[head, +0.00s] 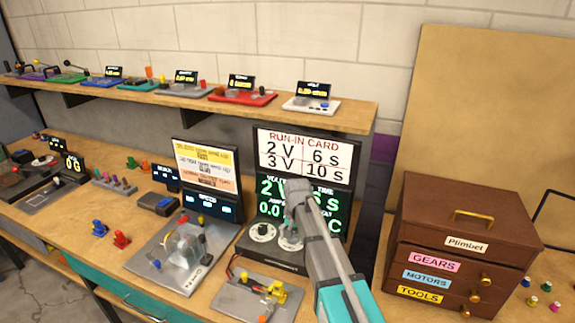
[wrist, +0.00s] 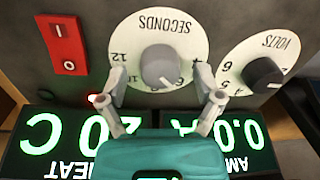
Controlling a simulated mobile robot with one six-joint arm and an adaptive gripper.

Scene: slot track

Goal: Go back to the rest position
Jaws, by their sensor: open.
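My gripper (wrist: 160,95) is open and empty in the wrist view. Its two fingers stand apart in front of the SECONDS dial (wrist: 160,65), which has a grey knob. The VOLTS dial (wrist: 262,72) is to the right of the fingers. A red switch (wrist: 62,45) is to the left. In the head view, my gripper (head: 291,215) reaches over the workbench to the power unit (head: 270,250), in front of its green display. My arm hides part of the display and the unit. Whether the fingers touch anything cannot be told.
The run-in card (head: 303,157) stands above the green display. A brown drawer chest (head: 462,230) stands right of my arm. A grey test rig (head: 180,253) and a small plate with yellow clips (head: 253,298) lie nearby. A shelf (head: 200,98) with several small devices runs behind.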

